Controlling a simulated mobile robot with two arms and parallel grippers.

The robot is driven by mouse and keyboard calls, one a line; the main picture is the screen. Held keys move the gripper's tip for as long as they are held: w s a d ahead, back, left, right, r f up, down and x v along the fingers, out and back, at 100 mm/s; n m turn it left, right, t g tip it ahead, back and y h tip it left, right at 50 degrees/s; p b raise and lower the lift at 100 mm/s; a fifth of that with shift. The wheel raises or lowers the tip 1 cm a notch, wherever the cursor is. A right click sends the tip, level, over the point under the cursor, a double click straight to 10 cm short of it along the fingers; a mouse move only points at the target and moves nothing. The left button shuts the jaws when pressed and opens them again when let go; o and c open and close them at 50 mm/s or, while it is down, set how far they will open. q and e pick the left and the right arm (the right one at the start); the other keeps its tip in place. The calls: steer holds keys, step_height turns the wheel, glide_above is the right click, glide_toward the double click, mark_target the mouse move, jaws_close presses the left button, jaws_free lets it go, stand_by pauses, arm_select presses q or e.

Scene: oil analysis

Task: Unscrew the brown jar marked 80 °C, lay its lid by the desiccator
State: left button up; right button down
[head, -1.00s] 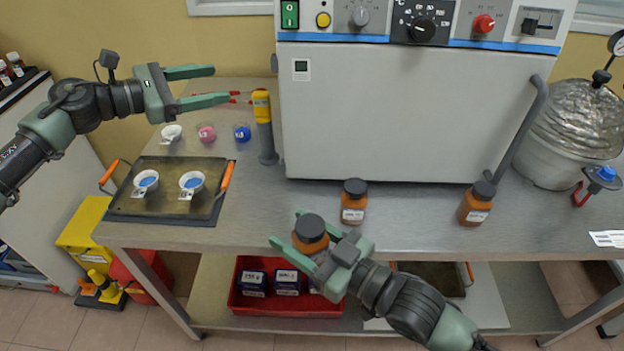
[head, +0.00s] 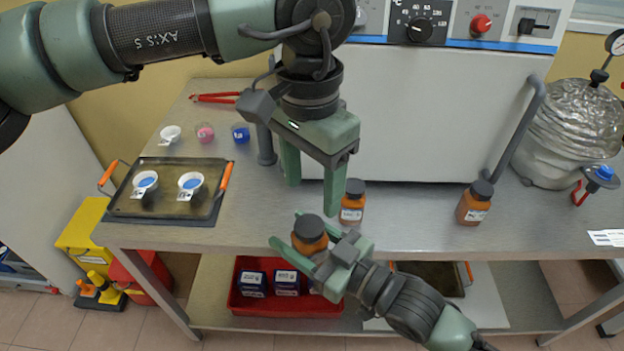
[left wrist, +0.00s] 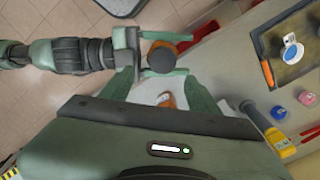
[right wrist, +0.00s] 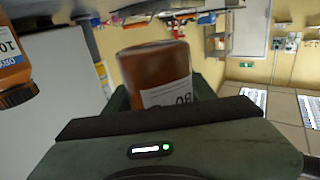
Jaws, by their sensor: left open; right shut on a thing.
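The brown jar marked 80 (right wrist: 150,70) is held in my right gripper (head: 328,253), in front of the bench's front edge. Its dark lid (head: 309,227) is on it and faces up in the head view; the label shows partly in the right wrist view. My left gripper (head: 312,197) is open and empty, fingers pointing down, above and behind the held jar. In the left wrist view the lid (left wrist: 162,59) appears between and just beyond the open fingertips. The desiccator appears to be the silver domed vessel (head: 575,125) at the bench's right.
Two other brown jars, one middle (head: 352,207) and one right (head: 473,207), stand on the bench (head: 410,225) before the oven (head: 430,110). A tray (head: 165,208) with two dishes lies left. A red crate (head: 285,306) sits below. Bench space is clear between the jars.

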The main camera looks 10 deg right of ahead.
mark_target(311, 225)
arm_select(q)
steer(key=shift+a+f, duration=0.2)
steer(key=shift+f, duration=0.2)
step_height(311, 225, down, 7)
steer(key=shift+f, duration=0.1)
steer(key=shift+d, duration=0.1)
